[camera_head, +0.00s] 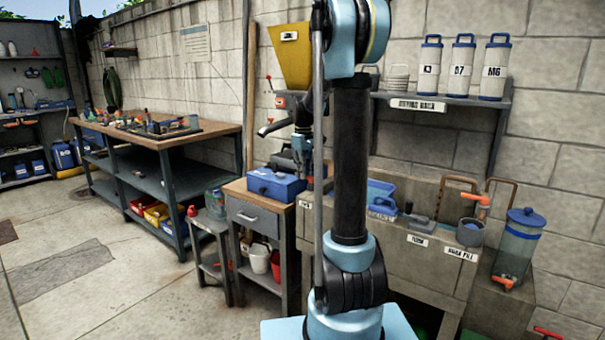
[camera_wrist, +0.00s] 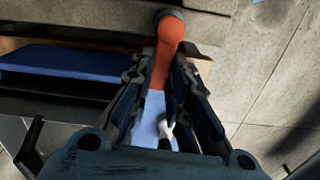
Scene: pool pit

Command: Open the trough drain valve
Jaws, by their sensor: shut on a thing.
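An orange valve handle (camera_wrist: 169,38) shows in the wrist view. It juts from a dark round fitting on a grey surface toward me. My gripper (camera_wrist: 163,85) has one finger on each side of the handle and is shut on it. The handle's lower end lies between the fingers. In the head view the stone trough (camera_head: 395,243) stands against the wall behind my arm. My arm covers part of its left end, and I cannot make out the gripped handle there.
A wooden-topped cabinet with a drawer (camera_head: 255,222) stands left of the trough and carries a blue box (camera_head: 276,184). A blue-lidded clear tank (camera_head: 517,248) stands at the right. A shelf with canisters (camera_head: 494,68) hangs above. Open floor (camera_head: 120,270) lies at the left.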

